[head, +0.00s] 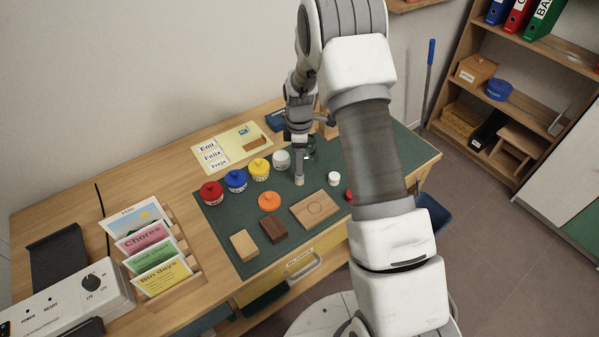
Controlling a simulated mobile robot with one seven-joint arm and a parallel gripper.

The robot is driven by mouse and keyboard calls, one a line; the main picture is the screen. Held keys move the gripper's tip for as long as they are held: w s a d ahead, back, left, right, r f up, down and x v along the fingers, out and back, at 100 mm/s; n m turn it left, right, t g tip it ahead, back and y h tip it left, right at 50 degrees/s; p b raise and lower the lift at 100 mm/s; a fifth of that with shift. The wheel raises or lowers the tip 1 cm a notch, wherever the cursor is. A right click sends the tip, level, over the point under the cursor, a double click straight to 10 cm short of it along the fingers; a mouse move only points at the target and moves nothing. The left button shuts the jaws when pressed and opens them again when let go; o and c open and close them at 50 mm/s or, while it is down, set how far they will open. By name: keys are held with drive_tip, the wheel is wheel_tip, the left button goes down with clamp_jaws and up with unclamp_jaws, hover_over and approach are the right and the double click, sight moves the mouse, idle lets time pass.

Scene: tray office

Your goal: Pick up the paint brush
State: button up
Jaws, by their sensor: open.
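I cannot make out the paint brush in the head view; it may be hidden behind my arm or too small to tell. My gripper (299,178) points down over the green mat (222,225) on the wooden desk. It is open, and I see nothing held in it. It is just right of the white lidded pot (282,160) and in front of a dark green glass jar (309,146), partly hidden by my wrist.
Red (211,192), blue (235,181) and yellow (259,169) pots line the mat's back left. An orange disc (269,201), wooden blocks (243,245) and a wooden board (316,209) lie in front. A card rack (183,280) stands left.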

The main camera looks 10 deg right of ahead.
drive_tip(key=f, duration=0.3)
drive_tip(key=shift+w+f, duration=0.1)
drive_tip(key=shift+w, duration=0.1)
clamp_jaws()
